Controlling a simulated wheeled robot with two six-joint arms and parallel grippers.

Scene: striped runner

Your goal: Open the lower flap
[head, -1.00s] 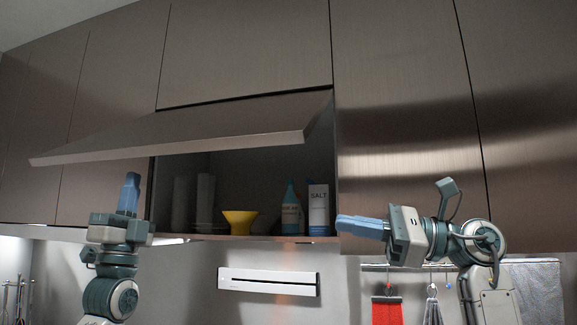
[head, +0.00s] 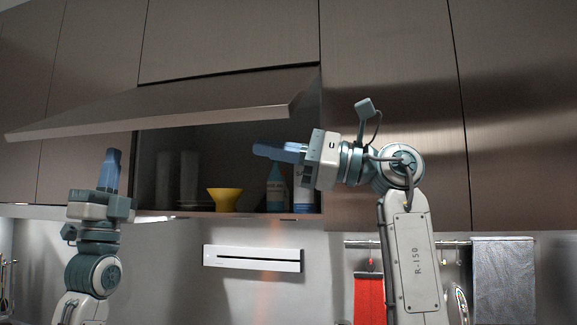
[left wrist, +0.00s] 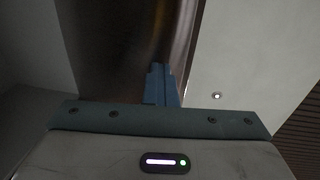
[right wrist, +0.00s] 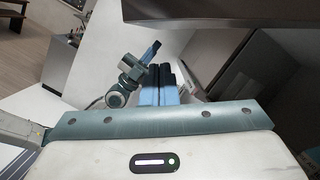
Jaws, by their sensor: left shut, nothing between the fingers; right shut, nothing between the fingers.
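The lower flap (head: 180,106) is a brushed-metal panel hinged along its top edge. It is tilted up and outward, and the cabinet opening below it shows. My right gripper (head: 262,150) is shut and empty, its blue fingers pointing left in front of the opening, below the flap's right end. In the right wrist view its fingers (right wrist: 158,85) are together, with my left arm beyond. My left gripper (head: 110,158) is shut and empty, pointing up below the flap's left part, left of the opening. Its fingers (left wrist: 160,85) also show together in the left wrist view.
Inside the cabinet stand a yellow bowl (head: 225,198), a teal bottle (head: 276,186) and a white salt box (head: 303,198), partly hidden by my right gripper. An upper panel (head: 230,38) is closed above. A white slotted wall unit (head: 252,258) and red towel (head: 369,297) are below.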

